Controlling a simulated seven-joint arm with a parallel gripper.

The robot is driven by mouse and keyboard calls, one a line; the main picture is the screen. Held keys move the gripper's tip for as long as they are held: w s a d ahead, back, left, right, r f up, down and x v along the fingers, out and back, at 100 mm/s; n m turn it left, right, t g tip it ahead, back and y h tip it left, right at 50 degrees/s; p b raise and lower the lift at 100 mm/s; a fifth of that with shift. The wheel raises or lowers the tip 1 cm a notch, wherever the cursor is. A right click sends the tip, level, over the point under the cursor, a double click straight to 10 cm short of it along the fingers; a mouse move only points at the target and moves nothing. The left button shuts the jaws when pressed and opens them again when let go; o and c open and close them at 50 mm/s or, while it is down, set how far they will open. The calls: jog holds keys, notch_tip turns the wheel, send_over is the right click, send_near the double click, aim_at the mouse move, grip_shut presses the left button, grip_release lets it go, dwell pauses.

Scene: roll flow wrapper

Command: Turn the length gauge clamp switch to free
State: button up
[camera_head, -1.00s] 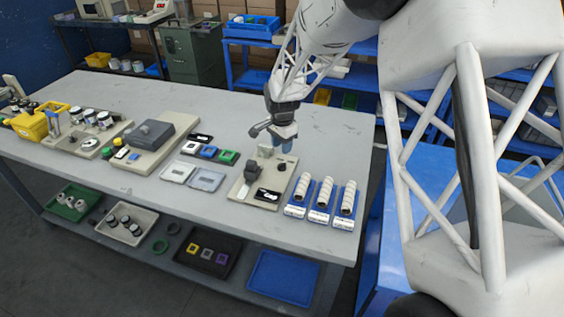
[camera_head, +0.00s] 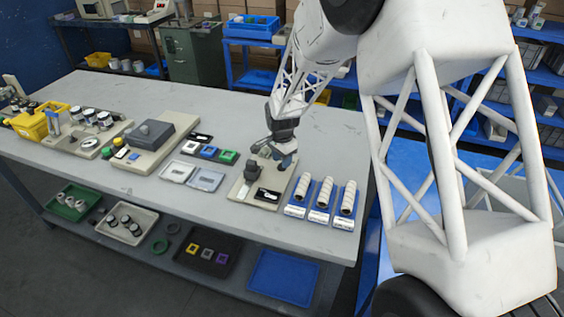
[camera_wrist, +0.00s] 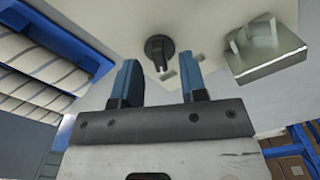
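The length gauge is a beige plate (camera_head: 241,188) near the right end of the table, with a dark grey block and a black label panel (camera_head: 267,195) on it. A round black switch knob (camera_wrist: 159,47) with a raised bar shows in the wrist view on the pale plate, between and beyond my fingertips. My gripper (camera_wrist: 160,62) is open, its two blue fingers apart with nothing between them. In the head view my gripper (camera_head: 284,163) is low over the plate's right part and hides the knob. The label's writing is too small to read.
Three blue holders with white rolls (camera_head: 320,198) stand close to the right of the plate. Grey trays (camera_head: 206,179) and small coloured parts lie to its left. A metallic block (camera_wrist: 266,52) rises near the knob in the wrist view. The table behind the plate is clear.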

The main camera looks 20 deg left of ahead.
jog(key=shift+f, duration=0.75)
grip_shut()
jog(key=shift+n, duration=0.5)
jog(key=n, duration=1.1)
dwell(0.3)
